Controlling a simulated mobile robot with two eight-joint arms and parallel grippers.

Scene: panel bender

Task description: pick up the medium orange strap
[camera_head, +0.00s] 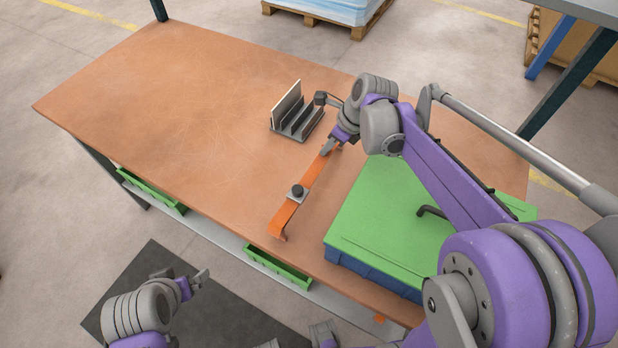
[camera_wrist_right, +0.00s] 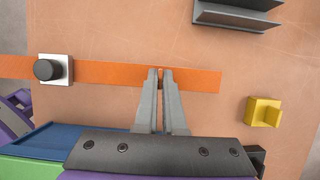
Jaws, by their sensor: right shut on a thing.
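The orange strap (camera_head: 312,177) is a long flat strip on the brown table, with its near end bent near the front edge. A square metal plate with a black knob (camera_head: 297,191) sits on it. In the right wrist view the strap (camera_wrist_right: 110,73) runs across, with the plate and knob (camera_wrist_right: 51,69) at left. My right gripper (camera_head: 328,147) is shut on the strap near its far end; its fingertips (camera_wrist_right: 160,76) show there. I cannot tell whether the strap is off the table. My left gripper (camera_head: 200,277) is away from the table at lower left; its jaw state is unclear.
A grey slotted rack (camera_head: 297,118) with an upright plate stands behind the strap. A blue bin with a green lid (camera_head: 380,212) stands right of the strap. A yellow block (camera_wrist_right: 263,112) shows in the wrist view. The table's left half is clear.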

